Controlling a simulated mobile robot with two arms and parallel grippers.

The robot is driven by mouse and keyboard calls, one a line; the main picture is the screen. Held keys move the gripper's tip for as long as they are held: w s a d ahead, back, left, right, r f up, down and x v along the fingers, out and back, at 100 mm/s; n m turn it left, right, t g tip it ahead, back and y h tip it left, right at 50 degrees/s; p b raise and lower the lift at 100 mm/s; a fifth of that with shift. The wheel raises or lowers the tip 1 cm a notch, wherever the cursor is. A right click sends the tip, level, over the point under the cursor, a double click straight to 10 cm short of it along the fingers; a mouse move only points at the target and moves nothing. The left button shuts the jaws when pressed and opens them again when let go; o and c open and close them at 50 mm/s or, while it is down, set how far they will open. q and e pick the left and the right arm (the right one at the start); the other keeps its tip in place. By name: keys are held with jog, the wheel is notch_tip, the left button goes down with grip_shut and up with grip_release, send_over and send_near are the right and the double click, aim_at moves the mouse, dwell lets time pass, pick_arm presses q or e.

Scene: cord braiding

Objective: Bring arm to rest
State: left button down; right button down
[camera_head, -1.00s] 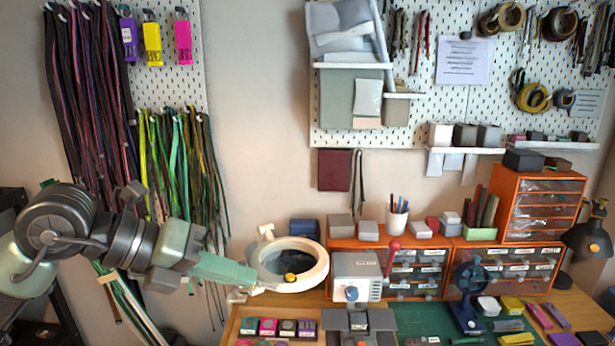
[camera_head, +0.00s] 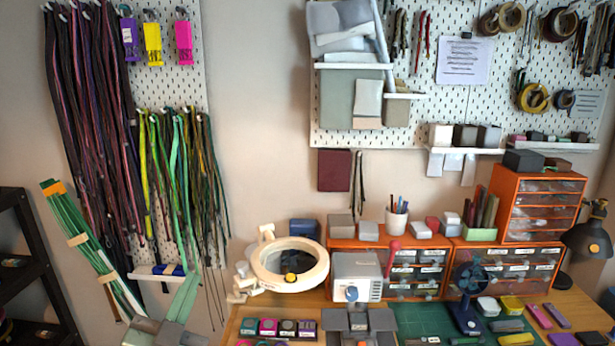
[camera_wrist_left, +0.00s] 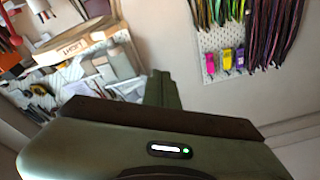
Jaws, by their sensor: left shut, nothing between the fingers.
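My left gripper (camera_head: 186,285) is at the bottom left of the head view, its pale green fingers pointing up and together, with nothing between them. The rest of the left arm is below the picture edge. In the left wrist view the dark green fingers (camera_wrist_left: 160,88) stand closed behind the gripper body. The gripper is in front of the wall, below the hanging green and yellow cords (camera_head: 185,165) and left of the desk. My right arm and gripper are not in view.
A ring magnifier lamp (camera_head: 290,264) stands at the desk's left end. A bundle of green strips (camera_head: 85,245) leans left of the gripper, and a dark shelf rack (camera_head: 30,270) stands at the far left. Orange drawer units (camera_head: 515,262) line the desk's back.

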pick_arm(q)
jog(key=s+a+f+n+g+y, duration=0.1)
jog(key=s+f+n+g, duration=0.15)
jog(key=f, duration=0.45)
jog(key=s+a+f+n+g+y, duration=0.1)
jog(key=a+f+g, duration=0.15)
jog(key=f, duration=0.35)
jog(key=s+d+f+g+h, duration=0.1)
jog(key=s+d+f+g, duration=0.2)
jog(key=s+f+g, duration=1.35)
jog(key=s+f+t, duration=0.2)
jog(key=s+f, duration=0.2)
jog(key=f, duration=1.1)
jog(key=s+f+t, duration=0.1)
jog(key=s+f, duration=0.3)
jog(key=f, duration=1.1)
jog(key=s+a+f+g+b, duration=0.1)
jog(key=s+a+f, duration=0.2)
jog(key=s+f, duration=1.3)
jog(key=shift+s+f, duration=0.4)
jog(key=shift+s, duration=0.05)
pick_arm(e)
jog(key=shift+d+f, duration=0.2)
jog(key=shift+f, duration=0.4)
